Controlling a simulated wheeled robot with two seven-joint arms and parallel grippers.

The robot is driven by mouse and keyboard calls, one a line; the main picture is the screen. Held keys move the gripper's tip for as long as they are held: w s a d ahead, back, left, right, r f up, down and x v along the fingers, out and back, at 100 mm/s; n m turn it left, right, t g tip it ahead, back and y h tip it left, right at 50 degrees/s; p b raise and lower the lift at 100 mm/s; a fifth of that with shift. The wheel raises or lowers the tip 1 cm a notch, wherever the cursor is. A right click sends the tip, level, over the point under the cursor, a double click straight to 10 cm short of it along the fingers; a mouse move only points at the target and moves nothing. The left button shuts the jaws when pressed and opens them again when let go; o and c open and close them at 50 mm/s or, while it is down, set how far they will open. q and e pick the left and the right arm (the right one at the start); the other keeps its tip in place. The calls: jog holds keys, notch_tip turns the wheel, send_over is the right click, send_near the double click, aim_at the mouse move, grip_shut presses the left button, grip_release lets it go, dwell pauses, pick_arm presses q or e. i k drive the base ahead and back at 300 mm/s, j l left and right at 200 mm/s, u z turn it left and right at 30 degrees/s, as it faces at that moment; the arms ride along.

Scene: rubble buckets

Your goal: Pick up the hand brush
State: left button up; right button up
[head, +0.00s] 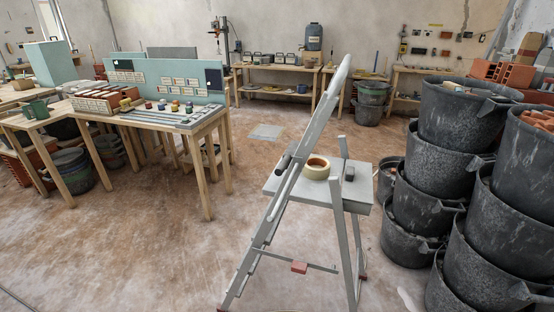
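I cannot make out a hand brush for certain in the head view. A grey stepladder (266,232) stands in the middle foreground. A cream roll with an orange-brown inside (316,172) sits on its platform (335,193). Small dark pieces (348,174) show at the platform's sides, and I cannot tell whether they are ladder parts. A pale shape (406,299) lies on the floor at the ladder's right, too unclear to name. Neither of my grippers is in view.
Stacked black buckets (458,115) crowd the right side, some holding rubble. A wooden workbench (205,150) with a teal back panel (135,80) stands at left. More benches (275,68) line the back wall. The floor (130,245) is clear at front left.

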aim_at(287, 156)
jog(key=i+j+z, duration=0.25)
jog(key=j+z, duration=0.2)
jog(key=i+j+z, duration=0.15)
jog(key=j+z, duration=0.25)
jog(key=j, duration=0.15)
jog(key=j+z, duration=0.85)
jog(key=j, duration=0.3)
jog(key=k+j+z, duration=0.1)
jog(key=j+z, duration=0.35)
jog(key=j, duration=0.15)
